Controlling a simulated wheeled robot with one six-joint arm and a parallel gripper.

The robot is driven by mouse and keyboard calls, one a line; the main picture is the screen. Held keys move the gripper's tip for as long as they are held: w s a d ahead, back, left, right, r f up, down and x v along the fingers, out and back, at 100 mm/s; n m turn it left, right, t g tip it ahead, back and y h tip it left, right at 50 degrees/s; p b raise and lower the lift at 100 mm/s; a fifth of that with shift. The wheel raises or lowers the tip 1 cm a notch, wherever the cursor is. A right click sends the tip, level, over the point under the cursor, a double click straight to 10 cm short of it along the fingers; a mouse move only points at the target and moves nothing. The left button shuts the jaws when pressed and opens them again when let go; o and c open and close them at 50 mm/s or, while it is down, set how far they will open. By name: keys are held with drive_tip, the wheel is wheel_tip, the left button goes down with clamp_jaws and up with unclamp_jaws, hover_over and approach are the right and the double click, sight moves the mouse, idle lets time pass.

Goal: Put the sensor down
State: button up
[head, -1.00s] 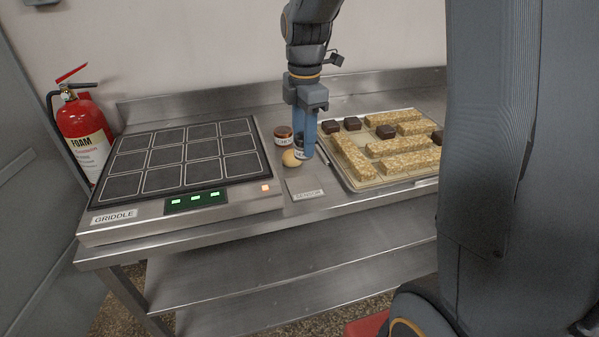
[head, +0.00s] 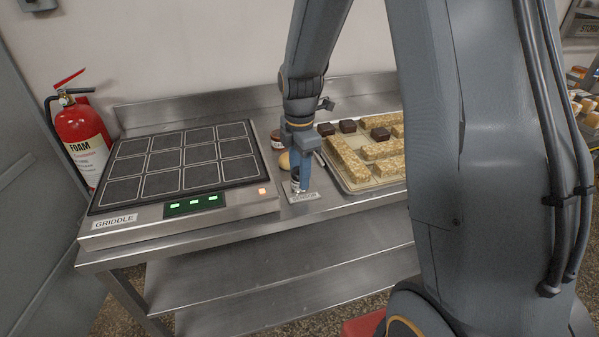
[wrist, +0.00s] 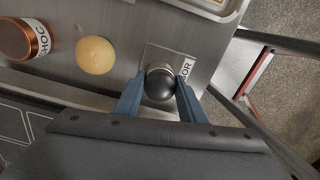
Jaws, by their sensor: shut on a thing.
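My gripper (wrist: 160,105) is shut on the sensor (wrist: 159,84), a small round thing with a dark domed top and a pale rim, held between the blue fingers. In the wrist view it is over the square plate (wrist: 152,53) with a label partly reading "SOR". In the head view my gripper (head: 300,186) is at the marked sensor plate (head: 304,197), between the griddle and the tray. The fingers hide most of the sensor there. I cannot tell whether the sensor touches the plate.
A pale round ball (wrist: 95,55) and a jar with a brown lid (wrist: 14,40) stand close by. The griddle (head: 262,203) is at left with green lights. A tray (head: 350,189) of bars and dark squares is at right. A fire extinguisher (head: 80,135) stands far left.

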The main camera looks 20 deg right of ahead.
drive_tip(key=shift+f, duration=0.1)
drive_tip(key=o, duration=1.3)
wheel_tip(320, 180, up, 11)
drive_tip(key=shift+r+b, duration=0.1)
drive_tip(key=shift+b, duration=1)
drive_tip(key=s+f+m, duration=0.4)
drive_tip(key=s+m, duration=0.4)
drive_tip(key=m, duration=0.2)
drive_tip(key=s+f+m, duration=0.5)
drive_tip(key=s+m, duration=0.4)
drive_tip(key=shift+m+t, duration=0.3)
drive_tip(key=shift+m, duration=0.1)
drive_tip(key=shift+s, duration=0.1)
